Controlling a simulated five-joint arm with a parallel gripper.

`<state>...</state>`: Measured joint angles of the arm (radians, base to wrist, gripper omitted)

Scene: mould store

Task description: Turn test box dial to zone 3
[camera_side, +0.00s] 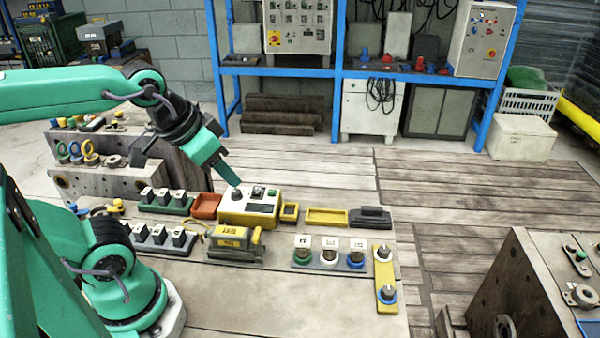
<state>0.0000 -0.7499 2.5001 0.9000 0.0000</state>
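The test box (250,215) is a cream box with a yellow lower edge, standing on the workbench. A dark round dial (237,193) sits on the left of its top face. Small dark and green parts show to the right of the dial. My gripper (235,184) points down to the right, its green finger tip just above or at the dial. I cannot tell whether it touches the dial. Only one finger shows clearly, so its opening is unclear. The zone marks and the dial's pointer are too small to read.
A yellow device (232,240) stands in front of the test box. Racks of dark-capped blocks (163,199) lie to its left, with an orange tray (206,206) between. A yellow tray (327,217) lies right. Labelled rings (329,256) stand front right.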

